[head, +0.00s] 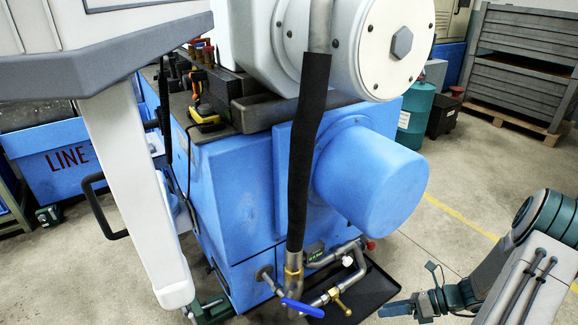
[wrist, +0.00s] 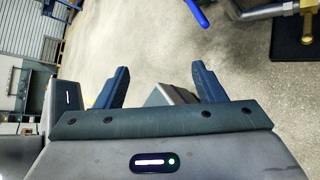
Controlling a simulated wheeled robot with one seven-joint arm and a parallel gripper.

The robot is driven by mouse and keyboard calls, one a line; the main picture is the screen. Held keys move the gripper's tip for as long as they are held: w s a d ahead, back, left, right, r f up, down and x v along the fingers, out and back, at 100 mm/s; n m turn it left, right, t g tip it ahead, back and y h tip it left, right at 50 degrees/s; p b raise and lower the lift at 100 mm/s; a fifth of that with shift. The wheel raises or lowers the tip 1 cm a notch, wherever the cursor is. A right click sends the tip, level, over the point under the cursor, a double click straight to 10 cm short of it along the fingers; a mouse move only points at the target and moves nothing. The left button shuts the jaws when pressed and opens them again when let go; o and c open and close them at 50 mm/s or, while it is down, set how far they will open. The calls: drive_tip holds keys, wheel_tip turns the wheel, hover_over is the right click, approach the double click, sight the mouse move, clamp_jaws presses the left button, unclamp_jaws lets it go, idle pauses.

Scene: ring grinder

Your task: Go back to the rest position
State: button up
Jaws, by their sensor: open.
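My gripper (head: 412,307) is at the lower right of the head view, near the black drip tray beside the blue machine. In the wrist view its two blue fingers stand wide apart, and my gripper (wrist: 162,88) is open with nothing between the fingertips but floor. A grey angular shape shows behind the finger mount there; I cannot tell what it is. The blue grinder (head: 240,190) fills the middle of the head view, with a round blue motor cover (head: 372,178) on its side. My gripper is apart from it.
Pipes with a blue-handled valve (head: 302,307) stick out low on the machine, above a black tray (head: 375,290). The blue handle also shows in the wrist view (wrist: 197,12). A teal drum (head: 415,118) and grey crates (head: 525,65) stand behind.

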drive_tip(key=s+a+r+n+h+p, duration=0.4)
drive_tip(key=r+n, duration=0.5)
drive_tip(key=r, duration=0.6)
drive_tip(key=s+a+r+n+h+p, duration=0.4)
drive_tip(key=r+n+p, duration=0.4)
drive_tip(key=r, duration=0.7)
drive_tip(key=s+a+r+n+h+p, duration=0.4)
drive_tip(key=r+n+p, duration=0.2)
drive_tip(key=r+n, duration=0.6)
wheel_tip(320, 180, up, 3)
drive_tip(key=shift+r+t, duration=0.2)
drive_tip(key=shift+t, duration=0.2)
drive_tip(key=c, duration=0.5)
drive_tip(key=shift+d, duration=0.1)
drive_tip(key=shift+c, duration=0.4)
